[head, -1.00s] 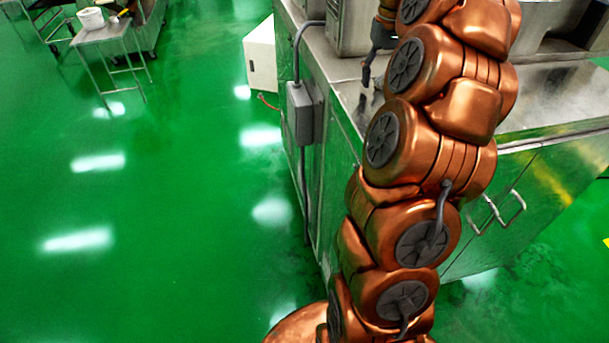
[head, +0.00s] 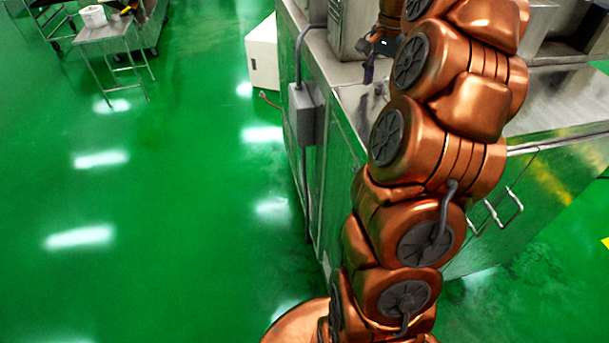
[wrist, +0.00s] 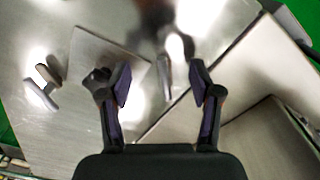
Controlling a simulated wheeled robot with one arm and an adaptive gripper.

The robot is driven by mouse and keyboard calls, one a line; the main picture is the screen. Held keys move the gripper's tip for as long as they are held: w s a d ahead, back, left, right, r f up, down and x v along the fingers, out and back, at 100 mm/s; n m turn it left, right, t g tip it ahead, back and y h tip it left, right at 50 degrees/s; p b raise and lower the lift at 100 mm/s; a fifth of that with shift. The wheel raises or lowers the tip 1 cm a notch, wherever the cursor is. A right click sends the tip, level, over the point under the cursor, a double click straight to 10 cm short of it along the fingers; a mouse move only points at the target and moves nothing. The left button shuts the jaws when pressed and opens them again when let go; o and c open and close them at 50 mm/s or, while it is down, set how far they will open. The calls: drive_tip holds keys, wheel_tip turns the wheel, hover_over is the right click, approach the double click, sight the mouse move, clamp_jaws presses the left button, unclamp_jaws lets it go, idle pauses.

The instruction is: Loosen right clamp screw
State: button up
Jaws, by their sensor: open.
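My gripper (wrist: 160,78) is open in the wrist view, with one dark finger on each side and nothing held. A narrow metal piece (wrist: 166,78), perhaps the right clamp screw, shows between the fingertips, closer to the right finger. I cannot tell how far below the fingers it is. A similar T-shaped metal handle (wrist: 42,85) lies to the left of the left finger, clear of it. In the head view my gripper (head: 369,68) is small and partly hidden by my arm, just above the steel top near its left edge.
The steel cabinet (head: 343,140) carries machine housings (head: 350,25) at the back. A grey box with conduit (head: 302,113) is fixed to its left side. A wheeled trolley (head: 105,32) stands far left. Green floor on the left is open. The wrist view shows shiny plates and seams.

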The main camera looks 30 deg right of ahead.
sight(381, 82)
drive_tip(key=shift+r+m+p, duration=0.1)
drive_tip(key=shift+m+p, duration=0.85)
drive_tip(key=shift+m, duration=0.75)
drive_tip(key=shift+r+b, duration=1.15)
drive_tip(key=shift+r, duration=2.65)
drive_tip(key=a+n, duration=0.1)
drive_tip(key=a, duration=0.2)
drive_tip(key=a+f+n, duration=0.1)
drive_tip(key=a+n, duration=0.1)
drive_tip(key=a, duration=0.2)
drive_tip(key=a+f+n, duration=0.1)
drive_tip(key=a+n, duration=0.1)
drive_tip(key=a, duration=0.1)
drive_tip(key=shift+s+a+f+b, duration=0.1)
drive_tip(key=shift+a+f+b, duration=0.05)
drive_tip(key=shift+a+b, duration=0.25)
drive_tip(key=s+a+f+n, duration=0.4)
drive_tip(key=s+a+f, duration=0.1)
drive_tip(key=a, duration=0.3)
drive_tip(key=s+a+f+n+g+b, duration=0.1)
drive_tip(key=s+a+f+n, duration=0.4)
drive_tip(key=s+a, duration=0.2)
drive_tip(key=shift+a+f+n, duration=0.15)
drive_tip(key=shift+a+n, duration=0.15)
drive_tip(key=shift+a, duration=1)
